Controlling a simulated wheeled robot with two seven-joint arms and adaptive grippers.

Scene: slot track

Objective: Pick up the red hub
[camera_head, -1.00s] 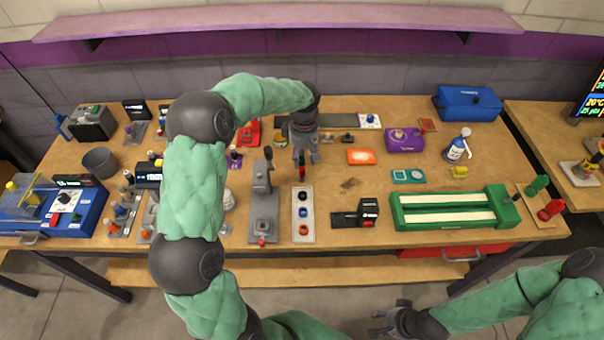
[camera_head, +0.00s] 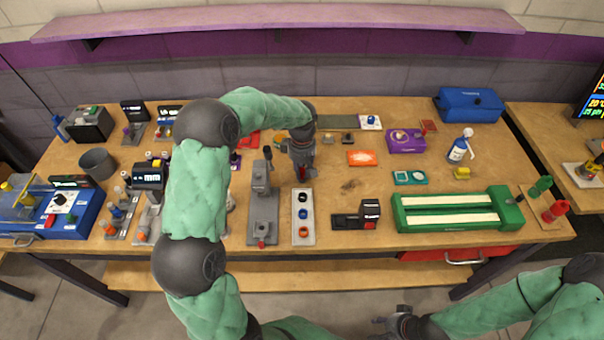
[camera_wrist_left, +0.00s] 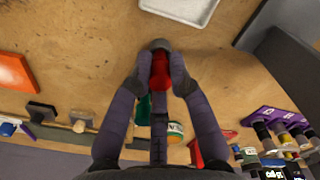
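A red piece (camera_wrist_left: 160,72), which I take for the red hub, stands on the table with a dark grey rounded end. In the head view it is mostly hidden by my left gripper (camera_head: 303,176), just behind a grey rack. In the left wrist view, the fingertips of my left gripper (camera_wrist_left: 160,80) are on either side of the red piece, with little or no gap showing. Whether they press on it is unclear. My right gripper (camera_head: 394,322) is low at the front, away from the table top; its fingers are too dark to read.
The grey rack (camera_head: 303,238) holds black, blue and red rings. A grey lever press (camera_head: 263,210) stands to its left, and a black device (camera_head: 358,215) to its right. An orange box (camera_head: 362,158) lies to the right of my left gripper. The bench between them has some free room.

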